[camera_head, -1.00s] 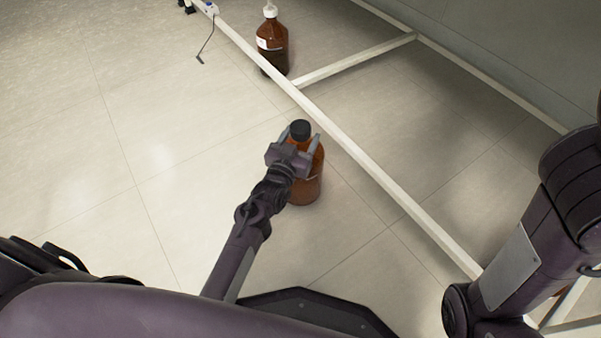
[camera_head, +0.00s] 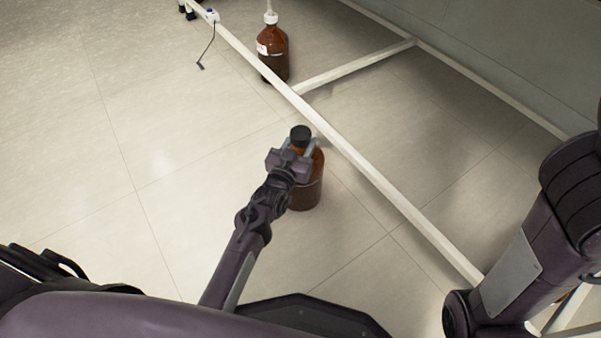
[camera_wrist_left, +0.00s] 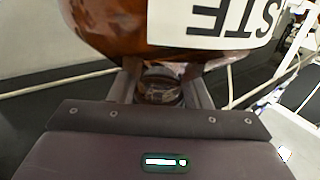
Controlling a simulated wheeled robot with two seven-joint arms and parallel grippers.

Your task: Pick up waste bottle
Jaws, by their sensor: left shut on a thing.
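The waste bottle (camera_head: 307,190) is brown with a black cap and stands upright in the middle of the head view. I cannot tell whether its base touches the floor. My left gripper (camera_head: 300,147) is shut on its neck, just below the cap. In the left wrist view the bottle (camera_wrist_left: 150,45) appears upside down, with a white label (camera_wrist_left: 222,22) showing the letters "STE". Its neck is between the fingers of my left gripper (camera_wrist_left: 160,92). My right arm shows at the right edge of the head view, but its gripper is out of view.
A white frame bar (camera_head: 375,180) runs diagonally close behind the bottle, with a cross bar (camera_head: 355,65) joining it. A second brown bottle (camera_head: 273,52) with a white top stands on the floor farther back. The tiled floor (camera_head: 100,180) to the left is clear.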

